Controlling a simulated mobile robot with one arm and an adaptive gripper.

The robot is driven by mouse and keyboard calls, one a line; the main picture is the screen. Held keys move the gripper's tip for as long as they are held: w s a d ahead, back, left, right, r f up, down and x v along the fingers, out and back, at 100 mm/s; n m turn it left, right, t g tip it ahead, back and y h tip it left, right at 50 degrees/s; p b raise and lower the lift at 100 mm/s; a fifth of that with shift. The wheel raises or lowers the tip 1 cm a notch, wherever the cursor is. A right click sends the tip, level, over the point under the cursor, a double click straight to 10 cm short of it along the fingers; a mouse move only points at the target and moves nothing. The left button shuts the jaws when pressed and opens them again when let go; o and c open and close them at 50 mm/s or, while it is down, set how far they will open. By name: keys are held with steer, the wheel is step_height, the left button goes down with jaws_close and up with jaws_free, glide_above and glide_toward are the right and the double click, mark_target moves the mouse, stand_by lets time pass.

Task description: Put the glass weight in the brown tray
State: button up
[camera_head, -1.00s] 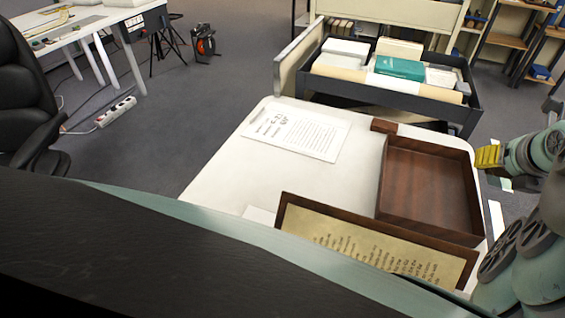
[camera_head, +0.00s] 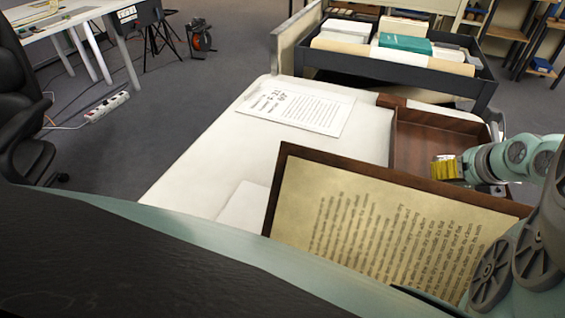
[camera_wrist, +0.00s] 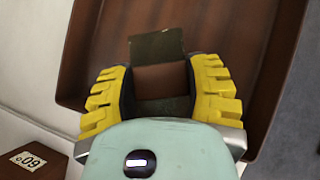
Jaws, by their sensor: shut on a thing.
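The brown tray (camera_head: 408,142) is an open, dark wooden box on the right of the white table, partly hidden by the framed page and my arm. My gripper (camera_head: 446,168) has yellow fingers and is over the tray in the head view. In the wrist view, my gripper (camera_wrist: 160,85) is shut on a see-through, greenish-dark block, the glass weight (camera_wrist: 157,46); the brown tray floor shows through and around it. The tray (camera_wrist: 205,25) fills the background there. Whether the weight touches the tray floor I cannot tell.
A framed text page (camera_head: 370,220) stands in front of the tray. A printed sheet (camera_head: 300,107) lies on the white table (camera_head: 205,150). A small brown block marked 09 (camera_wrist: 35,160) is beside the tray. A dark cart (camera_head: 400,72) with boxes stands behind.

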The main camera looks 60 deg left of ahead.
steer(key=shift+a+f, duration=0.1)
steer(key=shift+f, duration=1.9)
steer(key=shift+b, duration=0.3)
steer(key=shift+f, duration=0.15)
steer(key=o, duration=1)
steer(key=shift+r, duration=0.2)
